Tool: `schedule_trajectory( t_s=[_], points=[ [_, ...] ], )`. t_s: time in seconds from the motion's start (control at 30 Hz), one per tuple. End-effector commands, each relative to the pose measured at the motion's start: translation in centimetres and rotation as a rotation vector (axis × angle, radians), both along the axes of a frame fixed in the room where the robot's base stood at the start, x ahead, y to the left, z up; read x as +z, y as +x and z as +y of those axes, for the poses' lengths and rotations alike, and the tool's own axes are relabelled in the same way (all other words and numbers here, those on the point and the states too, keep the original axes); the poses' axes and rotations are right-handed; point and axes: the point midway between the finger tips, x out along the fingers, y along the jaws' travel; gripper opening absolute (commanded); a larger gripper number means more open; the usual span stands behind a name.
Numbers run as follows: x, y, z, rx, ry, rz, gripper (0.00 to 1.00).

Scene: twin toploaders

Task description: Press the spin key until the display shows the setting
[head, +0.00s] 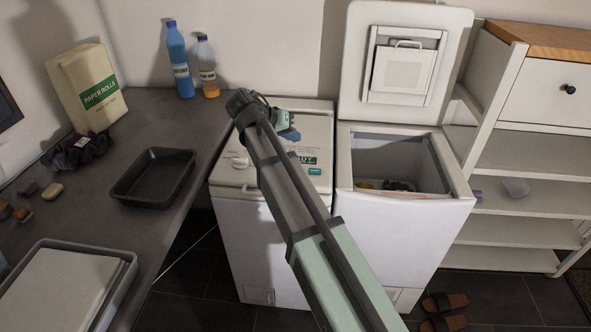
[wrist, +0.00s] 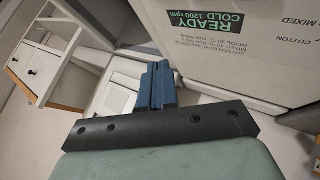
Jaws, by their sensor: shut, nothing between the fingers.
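In the wrist view the display (wrist: 212,14) reads "READY" and "COLD 1200 rpm", above printed programme lines. My gripper (head: 290,135) is above the lid of the left toploader in the head view. In the wrist view its blue fingers (wrist: 158,88) are shut together and empty, left of the display and apart from it. I cannot make out the spin key in either view.
The right toploader (head: 405,220) stands beside it with its lid (head: 350,70) raised and some items inside. A shelf unit (head: 520,190) stands at the right. The grey counter (head: 185,105) at the left holds a black tray (head: 152,178), bottles and paper rolls (head: 88,85).

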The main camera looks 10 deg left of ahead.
Motion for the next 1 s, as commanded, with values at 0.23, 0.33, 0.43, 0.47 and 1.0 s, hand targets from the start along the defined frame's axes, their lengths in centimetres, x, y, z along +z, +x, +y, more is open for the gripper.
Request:
schedule_trajectory(
  t_s=[0.23, 0.33, 0.43, 0.47, 1.0],
  points=[
    [-0.5, 0.0, 0.0, 0.000, 0.000, 0.001, 0.00],
    [-1.4, 0.0, 0.0, 0.001, -0.001, 0.002, 0.00],
    [-2.5, 0.0, 0.0, 0.001, -0.001, 0.002, 0.00],
    [-2.8, 0.0, 0.0, 0.000, 0.000, 0.001, 0.00],
    [-8.2, 0.0, 0.0, 0.001, 0.000, 0.001, 0.00]
  ],
)
